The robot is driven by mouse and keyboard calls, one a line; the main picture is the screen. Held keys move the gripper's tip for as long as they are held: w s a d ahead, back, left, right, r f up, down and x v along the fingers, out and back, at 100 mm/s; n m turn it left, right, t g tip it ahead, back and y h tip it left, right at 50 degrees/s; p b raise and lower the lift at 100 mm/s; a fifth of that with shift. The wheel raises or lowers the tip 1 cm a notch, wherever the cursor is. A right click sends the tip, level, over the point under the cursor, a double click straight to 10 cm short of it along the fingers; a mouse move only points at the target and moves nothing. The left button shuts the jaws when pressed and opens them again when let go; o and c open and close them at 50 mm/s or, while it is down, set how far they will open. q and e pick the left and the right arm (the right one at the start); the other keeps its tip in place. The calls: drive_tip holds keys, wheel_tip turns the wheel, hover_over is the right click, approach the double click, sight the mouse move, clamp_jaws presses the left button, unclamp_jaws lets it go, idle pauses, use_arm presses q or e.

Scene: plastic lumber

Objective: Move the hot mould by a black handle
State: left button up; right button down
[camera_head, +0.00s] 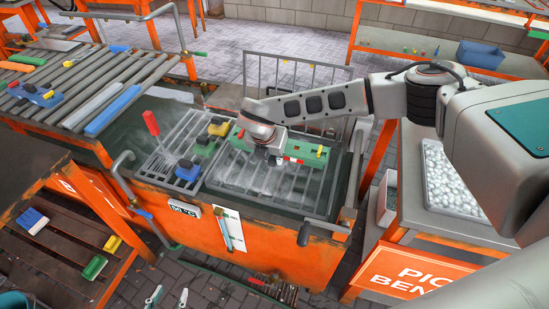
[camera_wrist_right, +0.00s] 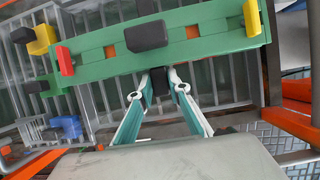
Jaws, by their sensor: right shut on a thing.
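The long green mould (camera_head: 308,152) is over the right-hand grate of the orange tank. In the right wrist view the mould (camera_wrist_right: 100,70) spans the top, with a red piece near its left end and a yellow piece at its right. A black block (camera_wrist_right: 146,36) sits on its face. My right gripper (camera_head: 275,158) is at the mould's near side. In the wrist view its fingers (camera_wrist_right: 160,80) close on a small black handle on the mould's near edge. I cannot tell whether the mould rests on the grate. My left gripper (camera_head: 168,298) is open and empty at the bottom edge, its fingertips apart.
Other moulds, one green (camera_head: 207,147) and one blue (camera_head: 188,171), sit on the left grate by a red lever (camera_head: 152,123). A roller table (camera_head: 110,70) stands at left. The pick bench with a tray of white pellets (camera_head: 450,180) is at right.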

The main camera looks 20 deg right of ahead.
drive_tip(key=shift+w+r, duration=0.1)
drive_tip(key=shift+r, duration=0.05)
drive_tip(key=b, duration=0.2)
hover_over(274, 176)
drive_tip(key=s, duration=0.1)
drive_tip(key=shift+s+a+f, duration=0.1)
drive_tip(key=shift+a+f, duration=0.1)
drive_tip(key=shift+f, duration=0.9)
drive_tip(key=shift+s+a+f, duration=0.1)
drive_tip(key=shift+a+f, duration=0.1)
drive_tip(key=shift+f, duration=1.55)
drive_tip(key=shift+w+f+b, duration=0.1)
drive_tip(key=shift+f+b, duration=0.25)
drive_tip(key=shift+f, duration=0.2)
drive_tip(key=shift+p, duration=0.3)
drive_tip(key=shift+f, duration=0.65)
drive_tip(key=c, duration=1.8)
unclamp_jaws()
